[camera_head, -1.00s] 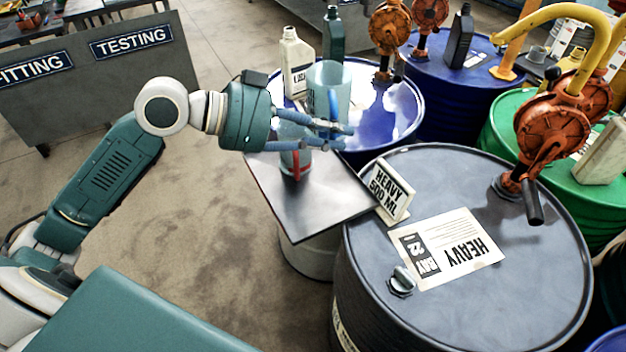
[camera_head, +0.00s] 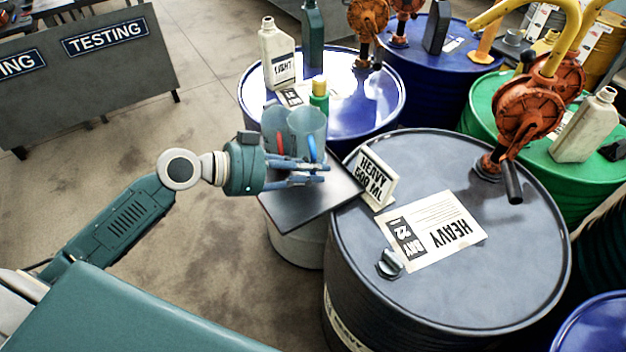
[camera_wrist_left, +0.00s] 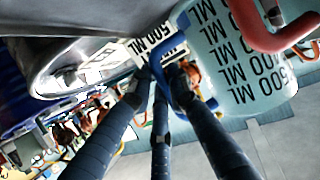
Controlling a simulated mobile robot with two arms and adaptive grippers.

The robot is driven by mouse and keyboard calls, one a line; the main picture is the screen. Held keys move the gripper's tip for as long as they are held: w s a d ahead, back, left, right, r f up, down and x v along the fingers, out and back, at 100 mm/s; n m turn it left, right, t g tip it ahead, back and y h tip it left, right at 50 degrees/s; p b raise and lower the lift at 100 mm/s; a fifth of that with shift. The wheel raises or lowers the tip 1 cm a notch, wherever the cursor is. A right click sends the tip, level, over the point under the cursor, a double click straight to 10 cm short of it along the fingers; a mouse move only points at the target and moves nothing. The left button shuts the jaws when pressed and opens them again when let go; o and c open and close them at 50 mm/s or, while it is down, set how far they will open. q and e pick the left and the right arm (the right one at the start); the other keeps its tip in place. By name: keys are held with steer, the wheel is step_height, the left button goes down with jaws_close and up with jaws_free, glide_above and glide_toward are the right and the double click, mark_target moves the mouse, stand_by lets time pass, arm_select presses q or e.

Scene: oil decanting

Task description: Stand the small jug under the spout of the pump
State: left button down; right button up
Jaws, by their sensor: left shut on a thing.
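Two clear jugs show near the small black table. My left gripper (camera_head: 312,174) is shut on the blue handle of the nearer jug (camera_head: 308,128); the blue handle (camera_wrist_left: 158,75) also shows between the fingers in the left wrist view. The red-handled jug (camera_head: 273,121) is just behind and to the left. I cannot tell whether the held jug touches the table, nor which jug is smaller. An orange rotary pump (camera_head: 528,105) stands on the dark HEAVY drum (camera_head: 470,280), its dark spout (camera_head: 512,183) hanging on the near side. My right gripper is out of view.
The small black table (camera_head: 335,193) abuts the HEAVY drum. A HEAVY 500 ML sign (camera_head: 372,178), a label sheet (camera_head: 438,230) and a black cap (camera_head: 389,263) are on that drum. Behind are a blue drum (camera_head: 385,108) with bottles and a green drum (camera_head: 575,185). The drum's near top is clear.

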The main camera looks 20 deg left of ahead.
arm_select(q)
step_height(320, 180, down, 4)
steer(key=shift+r, duration=0.15)
steer(key=shift+f, duration=0.35)
steer(key=c, duration=1.7)
jaws_free()
steer(key=shift+o, duration=0.2)
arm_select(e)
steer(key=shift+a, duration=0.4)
arm_select(q)
steer(key=shift+r, duration=0.1)
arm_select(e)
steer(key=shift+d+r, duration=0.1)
